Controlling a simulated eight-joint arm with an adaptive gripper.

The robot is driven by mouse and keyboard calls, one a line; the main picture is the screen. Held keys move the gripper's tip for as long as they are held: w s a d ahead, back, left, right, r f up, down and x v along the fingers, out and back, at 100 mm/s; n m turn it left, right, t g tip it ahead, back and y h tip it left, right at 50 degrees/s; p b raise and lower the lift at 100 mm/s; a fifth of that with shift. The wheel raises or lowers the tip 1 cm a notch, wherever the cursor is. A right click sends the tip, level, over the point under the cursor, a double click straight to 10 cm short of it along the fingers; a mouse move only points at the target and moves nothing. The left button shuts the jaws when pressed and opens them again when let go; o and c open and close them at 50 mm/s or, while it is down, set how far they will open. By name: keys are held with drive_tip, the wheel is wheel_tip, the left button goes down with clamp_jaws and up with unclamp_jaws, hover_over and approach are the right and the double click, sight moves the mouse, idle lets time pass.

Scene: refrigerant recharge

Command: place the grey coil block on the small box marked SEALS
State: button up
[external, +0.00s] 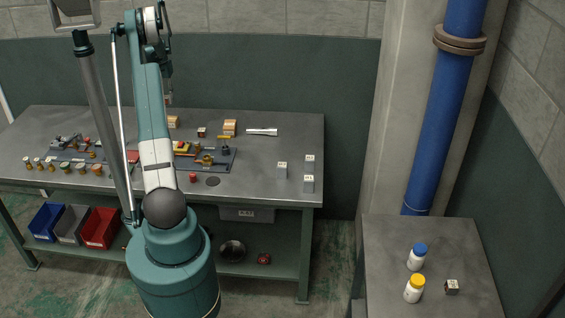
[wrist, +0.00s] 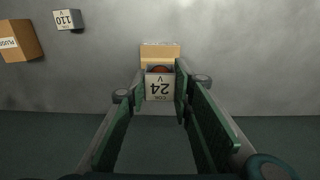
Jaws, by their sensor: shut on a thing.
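The grey coil block (wrist: 159,88), marked 24 V, is between the fingertips of my gripper (wrist: 157,86) in the wrist view. My gripper is shut on it. A reddish-brown round part shows at its far side. A small tan box (wrist: 160,51) shows just beyond the block; no SEALS mark can be read on it. I cannot tell whether block and box touch. In the external view my gripper (external: 168,98) is at the back of the bench, above the left tan box (external: 173,120); the held block cannot be made out there.
A larger tan box marked PLUGS (wrist: 18,42) and a grey block marked 110 V (wrist: 67,19) stand to the left in the wrist view. On the bench (external: 255,195) are a silver tool (external: 262,132) and several pale blocks at right.

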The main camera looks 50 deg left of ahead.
drive_tip(key=shift+f, duration=2.6)
drive_tip(key=shift+f, duration=0.1)
drive_tip(key=shift+f, duration=1.75)
drive_tip(key=shift+f, duration=0.15)
drive_tip(key=o, duration=1)
drive_tip(key=shift+c, duration=0.2)
drive_tip(key=shift+r, duration=0.2)
wheel_tip(320, 180, up, 12)
